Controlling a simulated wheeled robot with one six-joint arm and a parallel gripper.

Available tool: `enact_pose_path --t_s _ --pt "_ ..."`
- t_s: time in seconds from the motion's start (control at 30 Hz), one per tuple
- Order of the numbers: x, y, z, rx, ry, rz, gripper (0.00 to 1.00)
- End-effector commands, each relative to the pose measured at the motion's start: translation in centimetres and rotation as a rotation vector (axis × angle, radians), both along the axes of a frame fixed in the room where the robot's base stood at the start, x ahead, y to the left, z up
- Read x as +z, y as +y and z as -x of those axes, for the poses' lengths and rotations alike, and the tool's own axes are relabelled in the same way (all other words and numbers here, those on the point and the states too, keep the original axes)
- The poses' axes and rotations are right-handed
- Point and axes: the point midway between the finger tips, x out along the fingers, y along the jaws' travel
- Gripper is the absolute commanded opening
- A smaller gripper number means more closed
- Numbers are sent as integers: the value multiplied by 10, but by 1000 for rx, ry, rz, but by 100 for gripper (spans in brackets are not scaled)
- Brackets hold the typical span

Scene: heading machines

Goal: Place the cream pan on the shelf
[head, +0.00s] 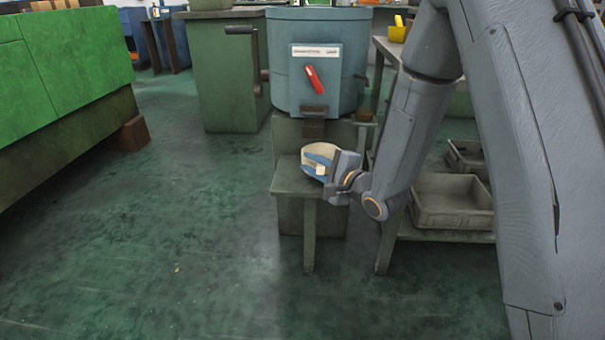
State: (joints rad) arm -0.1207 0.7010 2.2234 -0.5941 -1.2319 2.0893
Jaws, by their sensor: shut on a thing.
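The cream pan (322,149) is at the middle of the head view, over the small green ledge (288,180) in front of the blue-grey drum machine (285,70). My gripper (319,164) comes in from the right and is shut on the pan's near side. My fingers hide part of the pan. I cannot tell whether the pan's bottom touches the ledge. A grey-green shelf (440,233) is low at the right, partly hidden by my arm.
A grey tray (450,218) sits on the low shelf, with another tray (466,158) behind it. A green machine (60,90) stands at the left. A yellow container (398,33) is on the table at the back right. The floor at the front left is clear.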

Motion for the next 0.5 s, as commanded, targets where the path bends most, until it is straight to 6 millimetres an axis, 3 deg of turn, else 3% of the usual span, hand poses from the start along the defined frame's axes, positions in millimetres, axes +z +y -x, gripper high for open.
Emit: enact_pose_path --t_s 0.2,0.37,0.5 --pt "-1 24 -30 1 -3 0 0" --pt "-2 29 -36 0 -1 -1 0" --pt "-14 28 -36 -1 0 0 0"
